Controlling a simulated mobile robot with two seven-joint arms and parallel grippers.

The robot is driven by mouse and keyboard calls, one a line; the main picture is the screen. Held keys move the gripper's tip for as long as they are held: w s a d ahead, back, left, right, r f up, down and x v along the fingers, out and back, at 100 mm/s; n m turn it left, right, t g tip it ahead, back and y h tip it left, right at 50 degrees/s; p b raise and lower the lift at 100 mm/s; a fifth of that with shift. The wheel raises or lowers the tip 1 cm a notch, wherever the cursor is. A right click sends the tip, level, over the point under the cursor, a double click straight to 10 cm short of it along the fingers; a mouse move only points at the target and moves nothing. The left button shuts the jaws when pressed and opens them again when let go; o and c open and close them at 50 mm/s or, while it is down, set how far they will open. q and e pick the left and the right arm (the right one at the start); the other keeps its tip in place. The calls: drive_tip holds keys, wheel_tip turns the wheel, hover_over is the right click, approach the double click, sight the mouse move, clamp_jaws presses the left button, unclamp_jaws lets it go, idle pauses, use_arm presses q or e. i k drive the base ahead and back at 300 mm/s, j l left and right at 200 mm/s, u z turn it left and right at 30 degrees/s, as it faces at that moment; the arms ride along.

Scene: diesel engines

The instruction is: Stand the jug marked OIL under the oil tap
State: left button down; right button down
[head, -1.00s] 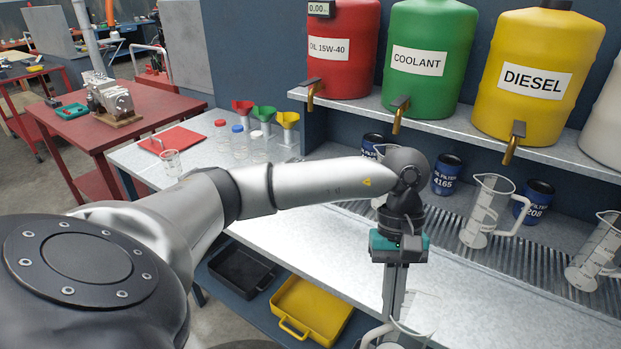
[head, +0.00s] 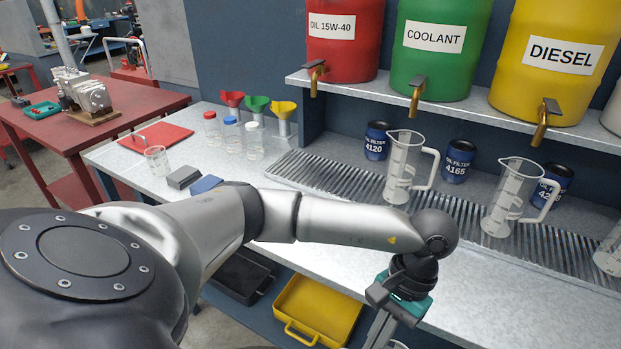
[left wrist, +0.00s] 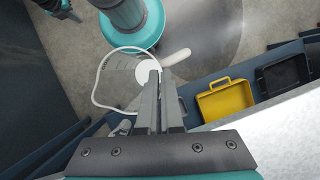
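The red drum marked OIL 15W-40 (head: 345,45) stands on the shelf, with its oil tap (head: 315,77) at the lower left. My left gripper (head: 378,335) points down in front of the bench edge. In the left wrist view its fingers (left wrist: 160,85) are close together on a clear jug (left wrist: 147,70) with a white rim loop. The jug's marking is not readable. Clear jugs stand below the coolant tap (head: 404,168) and the diesel tap (head: 513,197); their markings are unreadable. My right gripper (left wrist: 60,8) seems to show at the wrist view's top left, cut off.
The slatted drip grate (head: 325,178) below the oil tap is bare at its left end. Oil filters, such as 4120 (head: 377,141), stand behind the jugs. Bottles (head: 232,136) and funnels (head: 257,105) are at left. A yellow tray (head: 318,310) sits below the bench.

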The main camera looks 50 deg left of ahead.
sight(310, 173)
drive_tip(key=j+z, duration=0.1)
drive_tip(key=j, duration=0.35)
drive_tip(key=k+j+z, duration=0.1)
drive_tip(key=j, duration=0.3)
drive_tip(key=k+j+z, duration=0.15)
drive_tip(key=j, duration=0.3)
drive_tip(key=j+z, duration=0.1)
drive_tip(key=j, duration=0.35)
drive_tip(key=k, duration=0.05)
